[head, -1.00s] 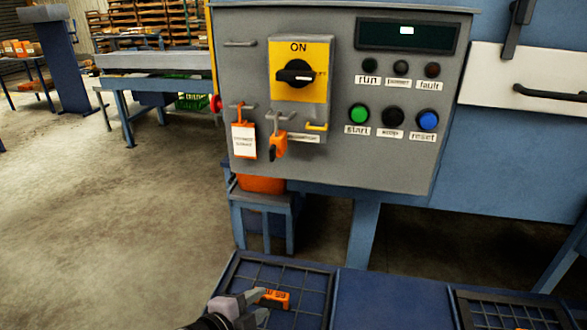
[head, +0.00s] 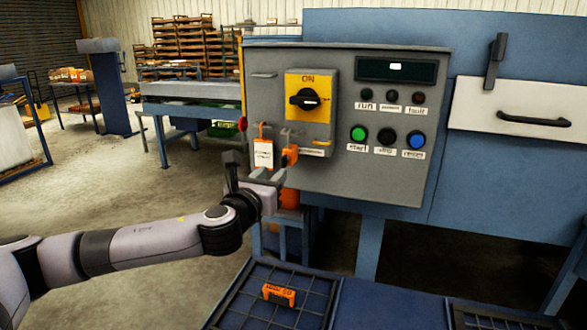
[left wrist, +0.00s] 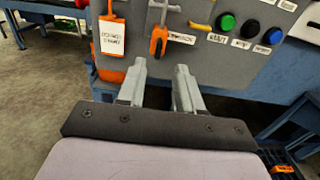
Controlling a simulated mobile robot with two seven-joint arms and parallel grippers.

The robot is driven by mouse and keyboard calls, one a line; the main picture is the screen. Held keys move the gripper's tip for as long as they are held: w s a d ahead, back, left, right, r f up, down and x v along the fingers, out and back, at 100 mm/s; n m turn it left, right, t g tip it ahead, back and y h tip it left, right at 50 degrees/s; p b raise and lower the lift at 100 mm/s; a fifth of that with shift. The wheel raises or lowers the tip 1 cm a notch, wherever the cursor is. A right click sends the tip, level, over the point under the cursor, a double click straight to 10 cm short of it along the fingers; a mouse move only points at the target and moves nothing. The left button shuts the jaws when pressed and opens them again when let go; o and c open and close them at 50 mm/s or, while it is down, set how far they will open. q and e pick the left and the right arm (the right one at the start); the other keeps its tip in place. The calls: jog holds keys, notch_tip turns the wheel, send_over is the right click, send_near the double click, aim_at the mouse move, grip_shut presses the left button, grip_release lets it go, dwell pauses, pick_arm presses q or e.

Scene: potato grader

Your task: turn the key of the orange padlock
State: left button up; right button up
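The orange padlock (left wrist: 159,42) hangs from a grey hasp (left wrist: 163,10) low on the control panel. In the head view the padlock (head: 291,154) shows as a small orange patch, partly hidden by my left gripper (head: 256,170). I cannot make out a key on it. In the left wrist view my left gripper (left wrist: 160,66) is open and empty. Its fingers point at the panel, and the padlock appears just beyond the gap between the fingertips, apart from them. My right gripper is not in view.
A white tag (head: 263,154) hangs left of the padlock. Above is the black rotary switch (head: 305,99) on a yellow plate. Push buttons (head: 386,138) sit to the right. An orange labelled piece (head: 279,294) lies in a gridded tray (head: 300,315) in front.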

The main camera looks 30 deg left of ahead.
aim_at(282, 162)
pick_arm(q)
jog(key=shift+p+x, duration=0.4)
jog(key=shift+x, duration=3.25)
jog(key=shift+a+r, duration=0.1)
grip_shut()
